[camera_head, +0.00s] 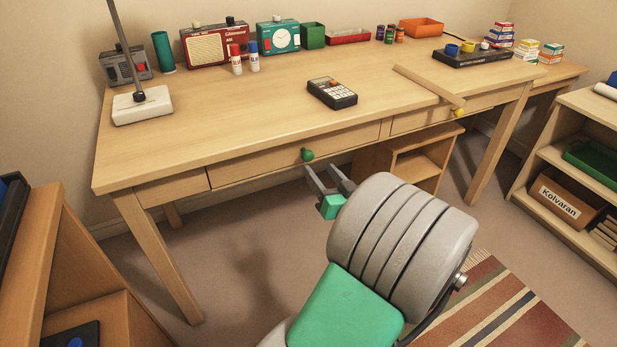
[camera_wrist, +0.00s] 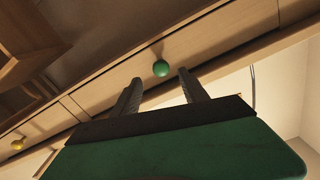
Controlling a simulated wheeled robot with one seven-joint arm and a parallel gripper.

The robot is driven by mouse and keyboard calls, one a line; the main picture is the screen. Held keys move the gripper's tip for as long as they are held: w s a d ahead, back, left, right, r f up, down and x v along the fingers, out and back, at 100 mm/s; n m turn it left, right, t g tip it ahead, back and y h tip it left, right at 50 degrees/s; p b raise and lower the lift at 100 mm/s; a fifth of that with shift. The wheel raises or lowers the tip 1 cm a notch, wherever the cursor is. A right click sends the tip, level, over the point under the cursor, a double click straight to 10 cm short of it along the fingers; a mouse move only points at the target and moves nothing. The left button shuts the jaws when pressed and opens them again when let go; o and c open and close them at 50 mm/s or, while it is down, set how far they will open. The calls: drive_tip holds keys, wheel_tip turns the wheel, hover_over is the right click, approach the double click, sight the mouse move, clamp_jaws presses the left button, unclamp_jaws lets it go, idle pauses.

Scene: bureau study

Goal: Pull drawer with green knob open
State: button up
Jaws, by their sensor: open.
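The green knob (camera_head: 307,155) sticks out from the middle of the left drawer front (camera_head: 270,160) of the wooden desk. The drawer is shut flush with the desk. My gripper (camera_head: 327,175) is open and empty, just in front of and slightly below the knob in the head view. In the wrist view, the green knob (camera_wrist: 160,68) shows beyond and between the two fingertips of my gripper (camera_wrist: 159,88), apart from them. The drawer front (camera_wrist: 205,50) runs slanted across that view.
A second drawer with a yellow knob (camera_head: 457,113) is to the right. The desktop (camera_head: 240,120) holds a calculator (camera_head: 332,93), a lamp base (camera_head: 142,105), radios and boxes. A low wooden unit (camera_head: 415,165) stands under the desk. A shelf (camera_head: 35,270) is at the left, and the floor before the drawer is clear.

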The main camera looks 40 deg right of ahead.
sight(310, 158)
drive_tip(key=x, duration=0.7)
drive_tip(key=shift+w+d+r, duration=0.1)
drive_tip(key=shift+w, duration=0.2)
drive_tip(key=shift+c, duration=0.2)
clamp_jaws()
idle(0.8)
